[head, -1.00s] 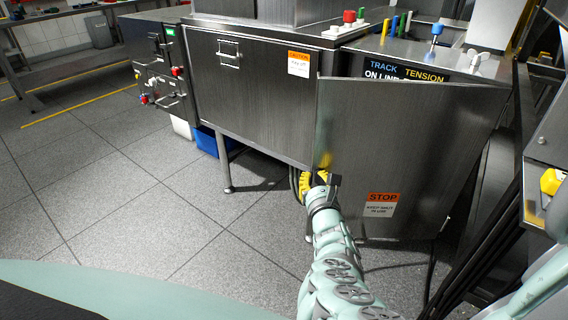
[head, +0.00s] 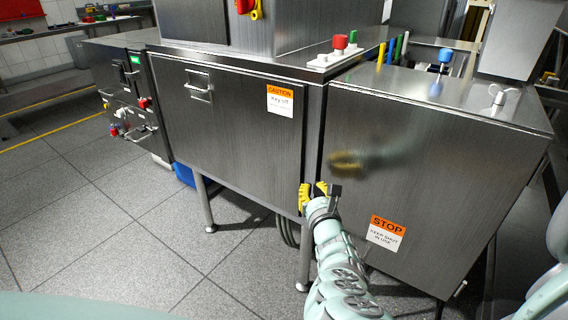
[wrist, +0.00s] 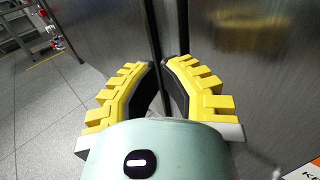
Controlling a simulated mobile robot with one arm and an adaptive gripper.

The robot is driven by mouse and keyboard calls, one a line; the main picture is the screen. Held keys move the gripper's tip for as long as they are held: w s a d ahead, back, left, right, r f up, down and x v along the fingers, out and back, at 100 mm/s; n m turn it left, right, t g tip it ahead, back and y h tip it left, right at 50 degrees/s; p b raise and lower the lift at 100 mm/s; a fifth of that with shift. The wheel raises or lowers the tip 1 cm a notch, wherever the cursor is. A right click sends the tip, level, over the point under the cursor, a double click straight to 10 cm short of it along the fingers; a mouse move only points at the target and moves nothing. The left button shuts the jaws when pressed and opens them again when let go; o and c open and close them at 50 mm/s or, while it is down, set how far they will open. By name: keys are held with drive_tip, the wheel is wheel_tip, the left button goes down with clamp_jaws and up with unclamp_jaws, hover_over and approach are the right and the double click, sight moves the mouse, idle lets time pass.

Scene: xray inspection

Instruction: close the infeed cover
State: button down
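The infeed cover (head: 420,160) is a brushed-steel panel with an orange STOP sticker (head: 387,229). In the head view it lies about level with the cabinet front, its top edge along the cabinet top. In the wrist view the cover (wrist: 255,70) fills the right side, beside a dark vertical seam. My gripper (head: 313,192) is at the cover's lower left edge, in front of that seam. In the wrist view its yellow fingers (wrist: 160,68) stand apart with nothing between them. I cannot tell whether a fingertip touches the steel.
A steel door (head: 235,135) with a CAUTION sticker (head: 280,101) is left of the cover. A cabinet leg (head: 305,255) is below my gripper. Tiled floor (head: 110,200) is clear at left.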

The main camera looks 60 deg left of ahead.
wheel_tip(320, 180, up, 10)
idle(1.1)
drive_tip(key=shift+a, duration=0.1)
